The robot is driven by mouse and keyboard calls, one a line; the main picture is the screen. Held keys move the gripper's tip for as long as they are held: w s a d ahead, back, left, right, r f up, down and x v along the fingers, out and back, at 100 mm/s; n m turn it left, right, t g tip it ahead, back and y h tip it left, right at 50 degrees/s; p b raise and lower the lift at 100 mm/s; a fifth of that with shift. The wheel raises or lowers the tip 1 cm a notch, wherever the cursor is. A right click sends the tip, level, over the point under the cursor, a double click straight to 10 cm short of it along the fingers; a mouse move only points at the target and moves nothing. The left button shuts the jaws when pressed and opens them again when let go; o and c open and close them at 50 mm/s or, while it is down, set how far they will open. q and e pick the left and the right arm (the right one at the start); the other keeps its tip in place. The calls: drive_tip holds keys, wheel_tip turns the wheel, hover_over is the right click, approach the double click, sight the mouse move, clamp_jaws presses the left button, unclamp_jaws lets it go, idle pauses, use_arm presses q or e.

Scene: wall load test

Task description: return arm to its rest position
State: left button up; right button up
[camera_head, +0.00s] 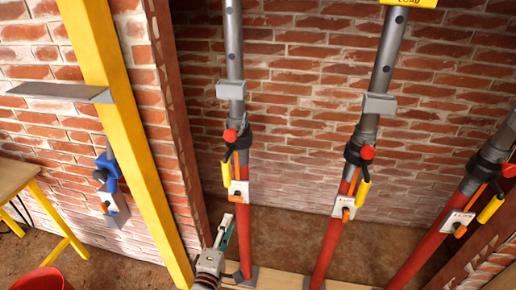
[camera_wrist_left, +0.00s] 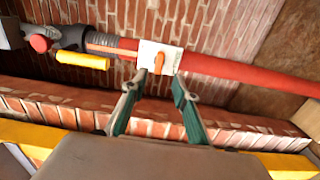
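My left gripper (camera_head: 225,232) is low in the head view, just left of the leftmost red prop (camera_head: 244,235). In the left wrist view its two green-sided fingers (camera_wrist_left: 158,82) stand apart with a gap between the tips. Beyond the tips is the prop's white plate with an orange lever (camera_wrist_left: 160,57). I see nothing held between the fingers; whether a tip touches the plate I cannot tell. My right gripper is in neither view.
Two more red props (camera_head: 330,240) (camera_head: 430,250) stand to the right before the brick wall (camera_head: 300,110). A yellow post (camera_head: 125,130) with a grey shelf (camera_head: 62,92) stands left. A wooden table (camera_head: 12,178) and red bucket (camera_head: 42,280) are lower left.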

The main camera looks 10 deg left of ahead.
use_arm(q)
drive_tip(key=s+d+f+m+g+h, duration=0.2)
drive_tip(key=s+f+m, duration=0.1)
drive_tip(key=s+m, duration=0.45)
drive_tip(key=s+d+f+m+g+h, duration=0.2)
drive_tip(key=s+f+m+g, duration=0.1)
drive_tip(key=s+m, duration=0.5)
drive_tip(key=s+a+f+m+g+y, duration=0.1)
drive_tip(key=s+a+f+m+g, duration=0.1)
drive_tip(key=s+a+f+m, duration=0.1)
drive_tip(key=s+a+m, duration=0.1)
drive_tip(key=s+m, duration=0.1)
drive_tip(key=m, duration=0.1)
drive_tip(key=shift+a+y, duration=0.35)
drive_tip(key=shift+y, duration=0.05)
